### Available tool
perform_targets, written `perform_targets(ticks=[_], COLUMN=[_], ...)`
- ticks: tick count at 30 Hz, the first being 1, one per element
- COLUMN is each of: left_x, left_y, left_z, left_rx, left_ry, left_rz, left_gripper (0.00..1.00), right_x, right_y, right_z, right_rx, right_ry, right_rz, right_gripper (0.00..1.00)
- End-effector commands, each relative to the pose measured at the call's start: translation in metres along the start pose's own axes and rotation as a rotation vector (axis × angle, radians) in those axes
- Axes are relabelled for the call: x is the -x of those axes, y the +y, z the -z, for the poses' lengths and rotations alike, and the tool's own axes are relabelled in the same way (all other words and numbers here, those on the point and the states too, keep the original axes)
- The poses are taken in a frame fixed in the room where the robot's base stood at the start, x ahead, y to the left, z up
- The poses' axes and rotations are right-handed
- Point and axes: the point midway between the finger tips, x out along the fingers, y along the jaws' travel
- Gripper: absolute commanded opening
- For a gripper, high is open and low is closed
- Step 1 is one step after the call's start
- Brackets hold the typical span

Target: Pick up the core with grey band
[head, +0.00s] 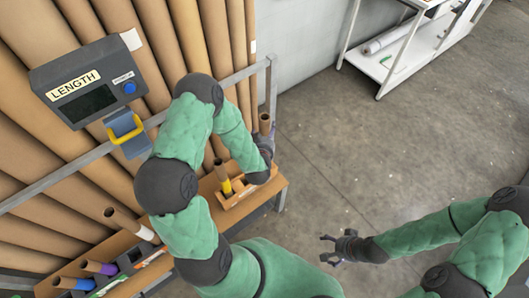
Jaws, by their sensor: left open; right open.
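A brown core (265,122) stands at the right end of the wooden shelf; its lower part and any band are hidden behind my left gripper (266,142). That gripper is open and close around or beside this core; I cannot tell which. A core with a yellow band (223,177) stands in a small wooden holder just left of it. A core with a white or pale band (125,223) leans further left. My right gripper (332,248) is open and empty over the floor.
Large brown rolls (40,120) stand behind a grey metal rail (70,180). A LENGTH display box (88,82) with a yellow handle below hangs on the rail. The wooden shelf (268,190) runs beneath. A white rack (385,68) stands at the back; the concrete floor (410,140) is clear.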

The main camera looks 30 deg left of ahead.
Motion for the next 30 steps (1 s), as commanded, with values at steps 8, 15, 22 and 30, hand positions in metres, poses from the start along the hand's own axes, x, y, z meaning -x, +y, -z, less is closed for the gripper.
perform_targets(ticks=[8,15,22,30], left_x=[-0.029,-0.03,-0.03,-0.03], left_y=[-0.001,-0.001,-0.001,-0.001], left_z=[-0.001,-0.001,-0.001,-0.001], left_rx=[-0.001,-0.001,0.0,0.0], left_ry=[0.0,0.0,-0.001,0.0], left_rz=[-0.002,-0.002,-0.001,-0.001], left_gripper=[0.87,0.87,0.22,0.01], right_x=[-0.005,-0.004,-0.004,-0.004], right_y=[0.002,0.002,0.002,0.002], right_z=[0.0,0.0,0.0,0.0], right_rx=[0.0,0.0,0.0,0.0], right_ry=[0.0,0.0,0.0,0.0], right_rz=[0.0,0.0,0.0,0.0], right_gripper=[0.85,0.85,0.85,0.85])
